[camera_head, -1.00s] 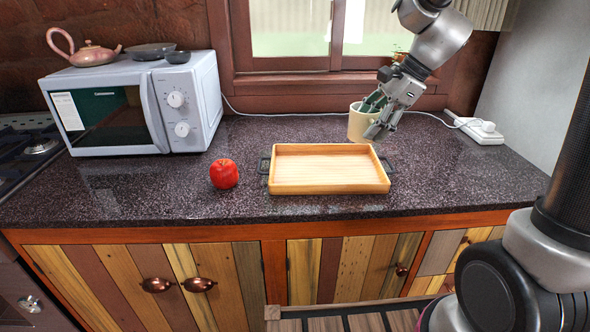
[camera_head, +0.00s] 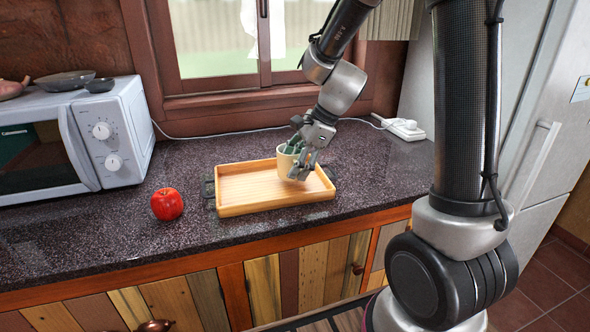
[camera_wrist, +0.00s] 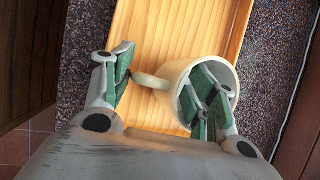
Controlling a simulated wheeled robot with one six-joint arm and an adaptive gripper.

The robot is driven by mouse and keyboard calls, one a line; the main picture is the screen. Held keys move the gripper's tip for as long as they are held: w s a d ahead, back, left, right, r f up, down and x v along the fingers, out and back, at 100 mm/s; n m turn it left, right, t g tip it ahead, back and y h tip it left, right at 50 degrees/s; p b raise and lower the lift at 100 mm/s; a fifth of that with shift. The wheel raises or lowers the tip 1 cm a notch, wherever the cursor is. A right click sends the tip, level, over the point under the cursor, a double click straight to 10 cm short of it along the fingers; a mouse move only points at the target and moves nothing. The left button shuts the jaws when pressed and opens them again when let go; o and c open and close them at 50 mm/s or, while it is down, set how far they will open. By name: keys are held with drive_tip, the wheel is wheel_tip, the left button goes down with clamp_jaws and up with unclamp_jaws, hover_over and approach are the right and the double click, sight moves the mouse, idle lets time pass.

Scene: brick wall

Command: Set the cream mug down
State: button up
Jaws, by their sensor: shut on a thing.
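The cream mug (camera_head: 286,164) is at the right part of the wooden tray (camera_head: 236,192), inside its outline. It looks upright, and I cannot tell whether its base touches the tray floor. My gripper (camera_head: 297,160) is shut on it, coming down from above. In the wrist view the mug (camera_wrist: 174,72) has its handle to the left and its opening to the right. Green-padded fingers of my gripper (camera_wrist: 160,76) reach inside the mug, and another finger is outside by the handle. The wooden tray (camera_wrist: 143,28) lies beneath. The fingers hide part of the mug.
A red apple (camera_head: 167,204) sits left of the tray. A microwave (camera_head: 108,135) with dishes on top stands at the far left. A power strip (camera_head: 404,129) with a cable lies at the back right. The tray's left part is empty. The counter (camera_head: 90,233) has bare room in front.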

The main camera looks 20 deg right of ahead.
drive_tip(key=shift+f, duration=0.9)
drive_tip(key=o, duration=1.4)
drive_tip(key=shift+f, duration=0.15)
drive_tip(key=shift+o, duration=0.2)
drive_tip(key=v, duration=1.1)
drive_tip(key=s+d+r+n+h, duration=0.1)
drive_tip(key=s+d+n, duration=0.2)
drive_tip(key=s+n, duration=0.3)
drive_tip(key=s+d+r+n+t+h, duration=0.1)
drive_tip(key=s+d+r+n+h, duration=0.1)
drive_tip(key=s+n, duration=0.4)
drive_tip(key=s+d+r+n+t+h, duration=0.1)
drive_tip(key=s+d+r+n+h, duration=0.1)
drive_tip(key=s+n, duration=0.4)
drive_tip(key=s+d, duration=0.1)
drive_tip(key=s, duration=0.2)
drive_tip(key=shift+d, duration=0.35)
drive_tip(key=shift+s, duration=0.15)
